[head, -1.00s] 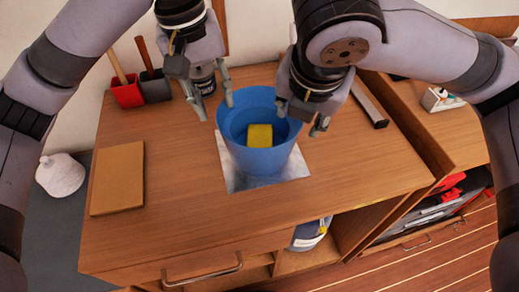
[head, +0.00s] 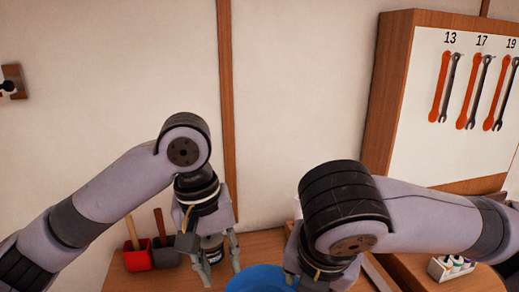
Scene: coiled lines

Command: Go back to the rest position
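My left gripper (head: 219,272) hangs fingers down at the lower middle of the head view. Its two fingers are apart with nothing held between them. It is just left of a blue bucket (head: 258,280), of which only the top shows at the bottom edge. My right gripper (head: 303,281) is just right of the bucket, pointing down. Its fingertips are cut off by the bottom of the picture, so its opening does not show. The inside of the bucket is out of view.
A red holder (head: 137,260) and a grey holder (head: 165,257) with wooden handles stand at the back left of the wooden worktop (head: 115,280). A wrench board (head: 455,110) hangs at the upper right. A small tray of bottles (head: 452,267) sits at the lower right.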

